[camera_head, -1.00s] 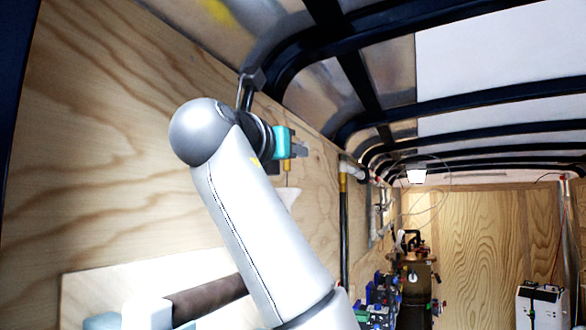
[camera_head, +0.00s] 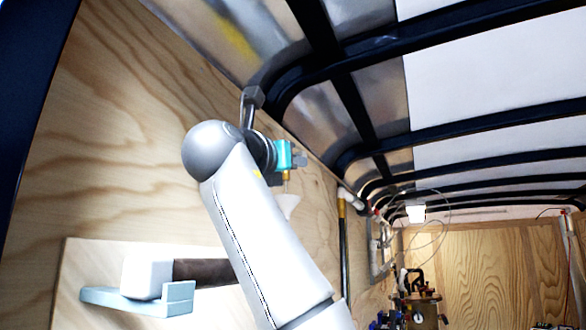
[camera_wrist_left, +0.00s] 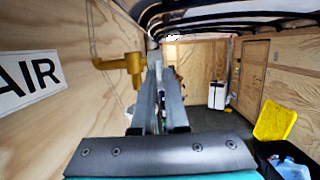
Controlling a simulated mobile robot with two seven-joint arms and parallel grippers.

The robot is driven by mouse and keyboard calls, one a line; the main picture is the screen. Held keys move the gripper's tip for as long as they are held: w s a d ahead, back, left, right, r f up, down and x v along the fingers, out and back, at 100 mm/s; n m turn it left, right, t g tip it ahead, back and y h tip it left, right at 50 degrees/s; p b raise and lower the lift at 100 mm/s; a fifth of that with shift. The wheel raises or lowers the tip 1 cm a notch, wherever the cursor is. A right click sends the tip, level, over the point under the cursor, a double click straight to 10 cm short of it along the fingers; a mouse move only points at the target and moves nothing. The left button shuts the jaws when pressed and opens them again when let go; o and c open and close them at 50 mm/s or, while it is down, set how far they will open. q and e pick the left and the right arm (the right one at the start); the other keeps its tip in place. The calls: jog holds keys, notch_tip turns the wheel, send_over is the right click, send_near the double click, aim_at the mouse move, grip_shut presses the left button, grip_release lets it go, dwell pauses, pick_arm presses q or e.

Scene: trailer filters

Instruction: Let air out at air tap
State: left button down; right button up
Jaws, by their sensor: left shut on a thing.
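The brass air tap (camera_wrist_left: 125,62) is on the plywood wall, at the left in the left wrist view, beside the AIR sign (camera_wrist_left: 30,78). A small brass part of it (camera_head: 286,175) shows in the head view, just below my left gripper (camera_head: 301,160). In the left wrist view, the fingers of my left gripper (camera_wrist_left: 160,72) are close together at the right end of the tap. They are shut on the tap's handle, which is mostly hidden between them. My right gripper is in neither view.
A white funnel (camera_head: 287,204) hangs below the tap. A dark pipe with a brass top (camera_head: 342,225) runs down the wall to the right. Black roof ribs (camera_head: 335,60) arch close above my arm. A dark crate with a yellow lid (camera_wrist_left: 275,120) stands at right in the wrist view.

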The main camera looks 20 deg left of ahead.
pick_arm(q)
jog(key=shift+r, duration=0.15)
jog(key=c, duration=0.9)
grip_release()
jog(key=shift+c, duration=0.2)
jog(key=shift+s, duration=0.1)
jog(key=b+v, duration=0.4)
jog(key=v, duration=1.1)
jog(key=shift+b, duration=0.3)
